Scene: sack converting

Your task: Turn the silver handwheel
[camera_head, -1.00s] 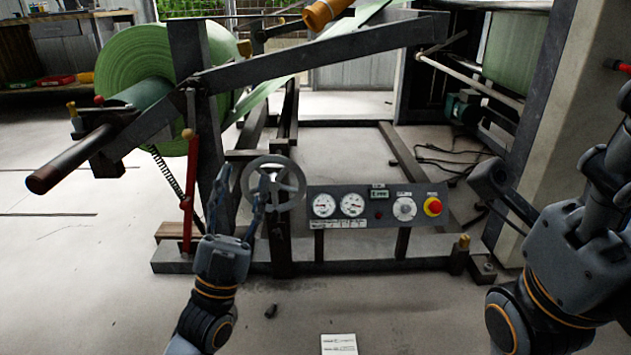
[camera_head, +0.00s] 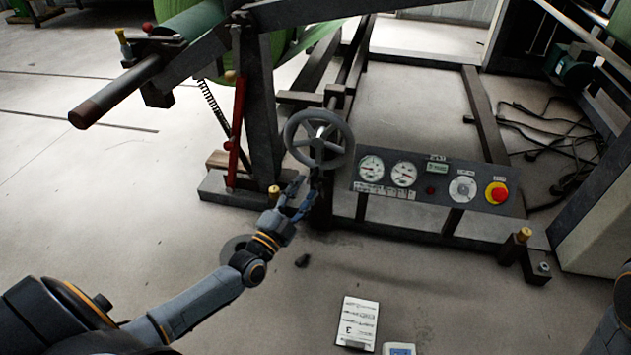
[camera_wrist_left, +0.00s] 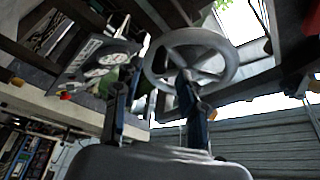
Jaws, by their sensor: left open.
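The silver handwheel (camera_head: 318,143) is a grey spoked wheel mounted upright on the machine frame, just left of the gauge panel. My left gripper (camera_head: 306,184) is open and empty, just below the wheel with its fingers pointing up at it. In the left wrist view the handwheel (camera_wrist_left: 190,62) looms ahead, and the open fingers (camera_wrist_left: 157,75) reach up to its lower part. One finger overlaps the wheel there; I cannot tell whether it touches. Only a piece of my right arm shows at the lower right edge of the head view; its gripper is out of view.
The control panel (camera_head: 435,185) with gauges and a red emergency button (camera_head: 497,193) stands right of the wheel. A red lever (camera_head: 237,135) and a dark post (camera_head: 262,100) stand left. A white paper (camera_head: 358,322) lies on the open floor in front.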

